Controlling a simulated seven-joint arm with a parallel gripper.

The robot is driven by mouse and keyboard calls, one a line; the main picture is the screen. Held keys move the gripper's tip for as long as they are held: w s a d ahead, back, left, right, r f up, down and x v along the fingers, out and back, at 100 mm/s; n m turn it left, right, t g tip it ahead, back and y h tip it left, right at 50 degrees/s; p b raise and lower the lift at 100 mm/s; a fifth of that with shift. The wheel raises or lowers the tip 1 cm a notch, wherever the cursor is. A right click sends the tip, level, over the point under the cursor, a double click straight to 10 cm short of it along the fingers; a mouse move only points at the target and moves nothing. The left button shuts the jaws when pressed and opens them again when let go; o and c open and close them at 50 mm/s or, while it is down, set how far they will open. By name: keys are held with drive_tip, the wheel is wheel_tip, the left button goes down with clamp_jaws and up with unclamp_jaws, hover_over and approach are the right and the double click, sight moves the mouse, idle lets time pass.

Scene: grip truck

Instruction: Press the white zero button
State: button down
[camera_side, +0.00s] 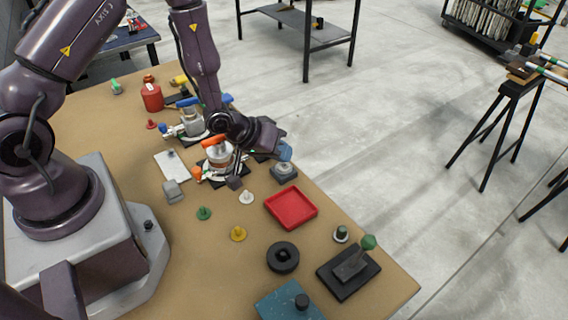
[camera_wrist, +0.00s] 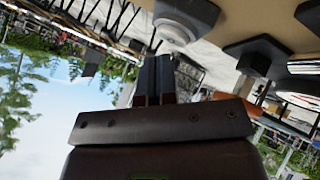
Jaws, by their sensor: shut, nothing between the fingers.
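The white button (camera_side: 284,168) sits on a square grey base near the right edge of the brown table in the side view. In the wrist view the white round button (camera_wrist: 174,34) shows at the top, on its grey base (camera_wrist: 188,14). My gripper (camera_side: 285,157) is shut and empty, with its bluish fingers at the button's top in the side view. In the wrist view the fingertips of my gripper (camera_wrist: 160,58) lie just below the button in the picture. I cannot tell whether they touch it. No zero marking is legible.
A red tray (camera_side: 291,208) lies right in front of the button. A device with an orange handle (camera_side: 215,142) stands to its left. Small white, green and yellow knobs, a black ring (camera_side: 283,257) and a green-knobbed lever (camera_side: 352,264) stand on the table nearby.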

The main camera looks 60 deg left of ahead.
sight(282, 164)
drive_tip(key=shift+r, duration=2.85)
drive_tip(key=s+a+r+m+g+y, duration=0.35)
drive_tip(key=s+g, duration=0.25)
drive_tip(key=s, duration=0.2)
drive_tip(key=s+d+r+t, duration=0.1)
drive_tip(key=s+r, duration=0.3)
drive_tip(key=r, duration=0.3)
drive_tip(key=s+d+r+m+t, duration=0.1)
drive_tip(key=s+r, duration=0.3)
drive_tip(key=r, duration=0.3)
drive_tip(key=s+d+r+m, duration=0.1)
drive_tip(key=s+r, duration=0.3)
drive_tip(key=r, duration=0.3)
drive_tip(key=shift+s+d+r+t+h, duration=0.25)
drive_tip(key=shift+s+t+h, duration=0.1)
drive_tip(key=shift+s+t, duration=0.05)
